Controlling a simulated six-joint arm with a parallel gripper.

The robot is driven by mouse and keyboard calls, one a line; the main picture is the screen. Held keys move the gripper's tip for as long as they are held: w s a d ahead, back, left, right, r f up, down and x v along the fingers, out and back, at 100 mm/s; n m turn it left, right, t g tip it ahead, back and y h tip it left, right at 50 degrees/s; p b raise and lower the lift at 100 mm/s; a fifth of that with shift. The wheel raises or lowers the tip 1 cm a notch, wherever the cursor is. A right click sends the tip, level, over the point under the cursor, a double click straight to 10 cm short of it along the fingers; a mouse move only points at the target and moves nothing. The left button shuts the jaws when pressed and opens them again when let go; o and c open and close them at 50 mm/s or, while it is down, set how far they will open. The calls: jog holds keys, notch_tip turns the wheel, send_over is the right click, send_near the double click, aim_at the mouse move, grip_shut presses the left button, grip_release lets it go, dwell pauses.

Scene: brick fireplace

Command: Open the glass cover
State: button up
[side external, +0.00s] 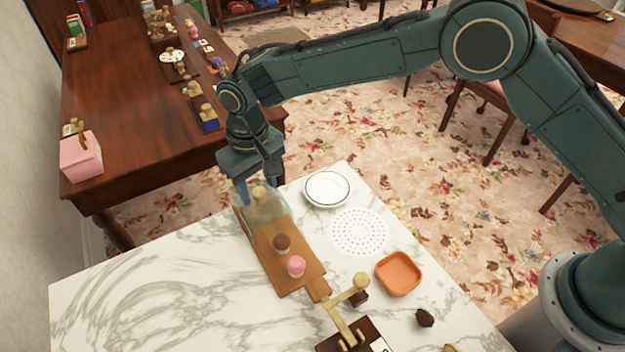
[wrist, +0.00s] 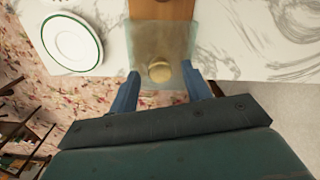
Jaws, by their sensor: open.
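My gripper (side external: 257,188) is right above the cover, pointing down. In the wrist view, the blue fingers of my gripper (wrist: 162,92) are spread apart, one on each side of the knob. I cannot tell whether they touch the glass. What lies under the cover is hard to make out.
A white plate (side external: 326,188), a white perforated mat (side external: 359,232) and an orange dish (side external: 398,273) lie to the right. A wooden stand (side external: 345,318) is in front. The marble's left side is clear.

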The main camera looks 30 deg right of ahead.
notch_tip(320, 180, up, 13)
jog(key=shift+r, duration=0.2)
dwell(0.4)
dwell(0.3)
jog(key=s+d+r+t, duration=0.1)
jog(key=s+d+r, duration=0.2)
jog(key=d+r, duration=0.3)
jog(key=s+d+r+m+t+y, duration=0.1)
jog(key=s+d+r, duration=0.3)
jog(key=d, duration=0.5)
jog(key=s+d+r+t, duration=0.1)
jog(key=s+d+r, duration=0.2)
jog(key=d+r, duration=0.3)
jog(key=s+d+f+t, duration=0.1)
jog(key=s+d+f, duration=0.1)
jog(key=s+d, duration=0.2)
jog(key=s+d+f+m, duration=0.1)
jog(key=s+d+f, duration=0.1)
jog(key=s+d, duration=0.3)
jog(key=s+d+f+m+t+h, duration=0.1)
jog(key=s+d, duration=0.4)
jog(key=s, duration=0.6)
jog(key=shift+s+f+t, duration=0.15)
jog(key=shift+f+t, duration=0.15)
jog(key=shift+f, duration=0.5)
